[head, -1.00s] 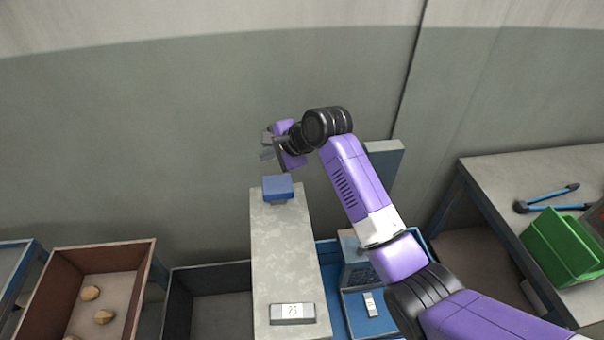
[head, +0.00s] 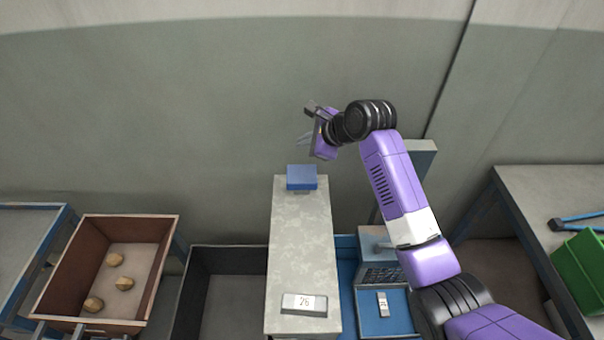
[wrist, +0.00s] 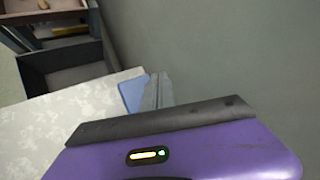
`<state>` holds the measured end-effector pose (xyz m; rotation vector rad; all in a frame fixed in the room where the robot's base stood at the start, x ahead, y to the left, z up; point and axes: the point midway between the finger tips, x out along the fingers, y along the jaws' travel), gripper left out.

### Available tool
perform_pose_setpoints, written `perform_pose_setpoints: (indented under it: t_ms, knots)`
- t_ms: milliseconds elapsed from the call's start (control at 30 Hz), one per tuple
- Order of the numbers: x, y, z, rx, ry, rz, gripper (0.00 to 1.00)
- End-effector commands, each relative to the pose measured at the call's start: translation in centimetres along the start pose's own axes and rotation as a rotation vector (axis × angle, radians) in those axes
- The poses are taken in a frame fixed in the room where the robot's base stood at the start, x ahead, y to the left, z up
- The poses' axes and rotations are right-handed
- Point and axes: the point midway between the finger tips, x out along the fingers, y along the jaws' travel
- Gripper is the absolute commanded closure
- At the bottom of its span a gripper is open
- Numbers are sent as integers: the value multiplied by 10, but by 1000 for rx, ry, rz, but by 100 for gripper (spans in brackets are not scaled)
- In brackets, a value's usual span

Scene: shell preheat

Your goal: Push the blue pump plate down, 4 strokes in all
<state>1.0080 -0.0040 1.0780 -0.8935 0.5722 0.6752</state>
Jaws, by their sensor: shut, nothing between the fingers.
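The blue pump plate (head: 301,177) sits at the far end of the long grey counter (head: 301,235). It also shows in the wrist view (wrist: 131,92), partly hidden behind my gripper. My gripper (head: 304,140) is shut and empty. In the head view it is above the plate, apart from it, with the fingers at the picture's left end of the wrist. In the wrist view the fingers (wrist: 157,92) show beside the plate.
A brown bin (head: 160,255) with several round tan lumps and an empty dark bin (head: 187,305) stand left of the counter. A blue tray (head: 372,322) and a grey device (head: 378,243) are on the right. A table (head: 560,190) with a green crate (head: 583,270) stands at far right. The wall is close behind.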

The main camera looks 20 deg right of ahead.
Motion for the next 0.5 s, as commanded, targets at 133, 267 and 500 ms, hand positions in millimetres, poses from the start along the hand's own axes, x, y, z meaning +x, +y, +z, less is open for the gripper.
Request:
perform_pose_setpoints:
  t_ms: [133, 267, 500]
  knots:
    - [9, 7, -8, 1, 1, 1, 100]
    - [20, 15, -16, 0, 1, -1, 100]
    - [38, 28, -29, 0, 1, -2, 100]
